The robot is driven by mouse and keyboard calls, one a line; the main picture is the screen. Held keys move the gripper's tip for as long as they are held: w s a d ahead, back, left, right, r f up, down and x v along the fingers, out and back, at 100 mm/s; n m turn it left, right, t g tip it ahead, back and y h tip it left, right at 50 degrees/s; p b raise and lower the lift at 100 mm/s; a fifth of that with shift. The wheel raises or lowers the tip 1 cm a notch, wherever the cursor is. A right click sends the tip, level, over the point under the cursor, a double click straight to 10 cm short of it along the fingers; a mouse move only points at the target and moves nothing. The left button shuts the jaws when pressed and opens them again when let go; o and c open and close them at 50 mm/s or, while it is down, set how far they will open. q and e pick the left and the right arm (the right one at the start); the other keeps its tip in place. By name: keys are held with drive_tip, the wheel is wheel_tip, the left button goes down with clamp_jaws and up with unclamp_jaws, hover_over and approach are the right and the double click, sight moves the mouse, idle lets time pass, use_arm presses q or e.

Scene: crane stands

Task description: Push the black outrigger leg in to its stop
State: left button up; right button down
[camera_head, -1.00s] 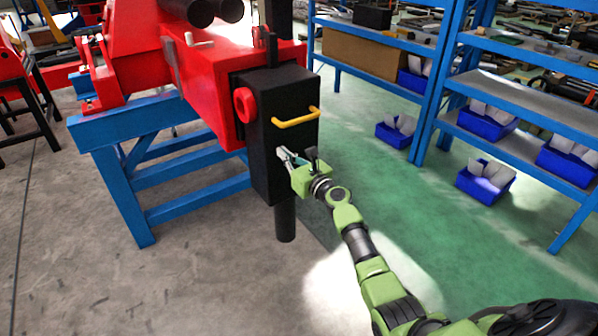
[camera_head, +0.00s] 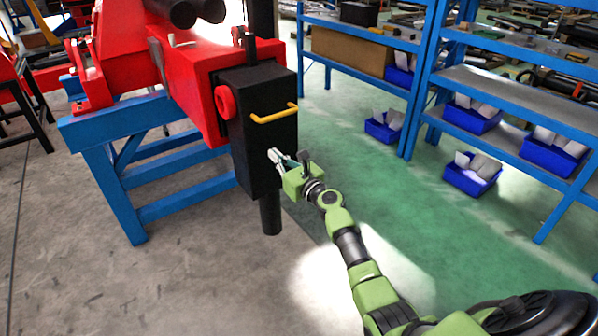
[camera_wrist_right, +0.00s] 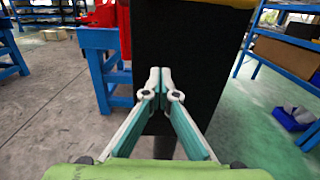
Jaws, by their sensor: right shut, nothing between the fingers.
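The black outrigger leg is an upright black box (camera_head: 262,150) at the end of the red beam (camera_head: 196,100), with a yellow handle (camera_head: 275,113) on its face and a dark round post (camera_head: 270,214) below it. The box fills the middle of the right wrist view (camera_wrist_right: 190,50). My right gripper (camera_head: 272,155) is shut and empty, its tips at the box's face below the handle. In the wrist view its two fingertips (camera_wrist_right: 160,80) meet in front of the black face. I cannot tell whether they touch it. My left gripper is not in view.
A red knob (camera_head: 224,102) sits on the side of the box. A blue stand (camera_head: 125,195) carries the red frame on the left. Blue shelving (camera_head: 420,80) with blue bins (camera_head: 472,174) stands to the right. Floor below and right of the leg is clear.

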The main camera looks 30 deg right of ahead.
drive_tip(key=s+p, duration=0.1)
drive_tip(key=s, duration=0.6)
drive_tip(key=s+a+f+n+g, duration=0.25)
drive_tip(key=s+f+n, duration=0.4)
drive_tip(key=f, duration=0.65)
drive_tip(key=s+a+f+n+g, duration=0.2)
drive_tip(key=s+f+n+g, duration=0.4)
drive_tip(key=f, duration=0.7)
drive_tip(key=s+a+f+n+g, duration=0.1)
drive_tip(key=s+a+f+n, duration=0.25)
drive_tip(key=s+f, duration=0.65)
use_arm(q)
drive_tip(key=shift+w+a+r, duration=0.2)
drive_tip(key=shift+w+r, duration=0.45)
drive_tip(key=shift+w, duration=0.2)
use_arm(e)
drive_tip(key=s+a+f+n+g, duration=0.1)
drive_tip(key=s+f+n+g, duration=0.1)
drive_tip(key=s+f+n, duration=0.5)
drive_tip(key=s+a+f+n+g+h, duration=0.1)
drive_tip(key=s+f+n+g, duration=0.2)
drive_tip(key=s, duration=1.4)
drive_tip(key=s+a+f+n+g, duration=0.1)
drive_tip(key=s+f+n+g, duration=0.1)
drive_tip(key=s+f+n, duration=0.9)
drive_tip(key=shift+s+f+n+g+h, duration=0.3)
drive_tip(key=shift+s+f+g, duration=0.05)
drive_tip(key=shift+s, duration=0.65)
